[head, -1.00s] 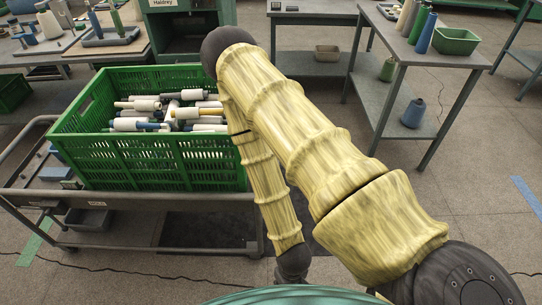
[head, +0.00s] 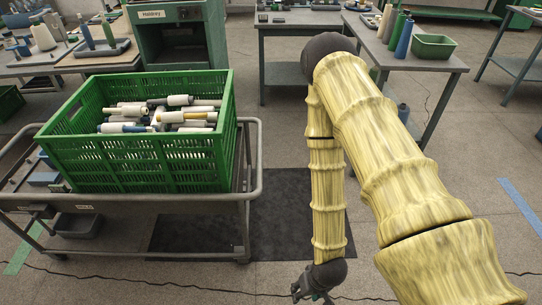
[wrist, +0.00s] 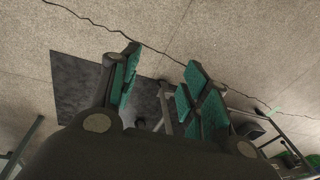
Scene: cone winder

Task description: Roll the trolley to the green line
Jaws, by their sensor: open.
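The trolley (head: 200,206) is a grey metal frame at the left in the head view. It carries a green crate (head: 150,165) filled with bobbins. A green line (head: 22,252) is on the floor at the far left, by the trolley's left end. A blue line (head: 521,203) is on the floor at the right. My gripper (head: 316,296) hangs low, right of the trolley and apart from it. In the wrist view my gripper (wrist: 160,88) is open and empty, with teal pads over the floor. Part of the trolley frame shows at the lower right there.
A dark mat (head: 290,215) lies on the floor beside and under the trolley. A cable (head: 400,299) crosses the floor in front. Workbenches and a green machine (head: 178,50) stand behind. A grey table (head: 430,62) with cones stands at the right, behind my arm.

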